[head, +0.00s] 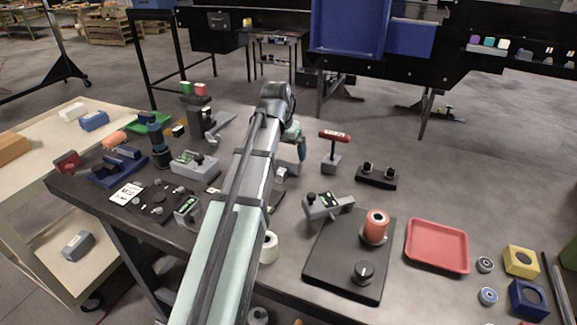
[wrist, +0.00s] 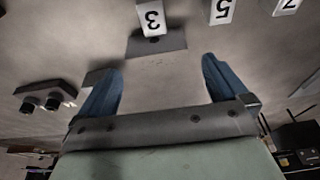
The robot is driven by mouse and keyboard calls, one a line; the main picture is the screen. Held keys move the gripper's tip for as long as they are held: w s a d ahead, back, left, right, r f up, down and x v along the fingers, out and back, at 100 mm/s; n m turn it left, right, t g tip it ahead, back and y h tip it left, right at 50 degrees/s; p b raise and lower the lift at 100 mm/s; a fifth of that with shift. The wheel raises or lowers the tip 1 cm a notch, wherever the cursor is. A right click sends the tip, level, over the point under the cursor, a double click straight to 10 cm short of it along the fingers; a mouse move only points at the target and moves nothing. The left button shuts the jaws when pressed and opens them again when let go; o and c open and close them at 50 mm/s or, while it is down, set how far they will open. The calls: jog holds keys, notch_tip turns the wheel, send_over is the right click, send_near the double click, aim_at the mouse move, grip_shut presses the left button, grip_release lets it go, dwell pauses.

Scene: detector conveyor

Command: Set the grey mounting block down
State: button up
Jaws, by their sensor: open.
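My gripper (wrist: 163,66) is open, its two blue fingers apart with nothing between them. In the wrist view, a flat grey block (wrist: 165,43) lies on the table just beyond the fingertips, below a white tag marked 3 (wrist: 152,17). I cannot tell for sure that this is the mounting block. In the head view, my arm hides much of the table around my gripper (head: 296,150). A grey block (head: 331,163) stands under a red T-handle (head: 334,136) to the gripper's right.
A black plate with two knobs (head: 376,177) lies to the right; it also shows in the wrist view (wrist: 44,96). A black board (head: 330,275) holds an orange spool (head: 375,226). A red tray (head: 437,246) is beside it. Several fixtures crowd the table's left side.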

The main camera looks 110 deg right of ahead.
aim_at(288, 159)
jog(key=shift+a+x, duration=0.15)
jog(key=shift+x, duration=1.1)
jog(key=shift+a+x, duration=0.15)
jog(key=shift+x, duration=1.15)
jog(key=c, duration=1.1)
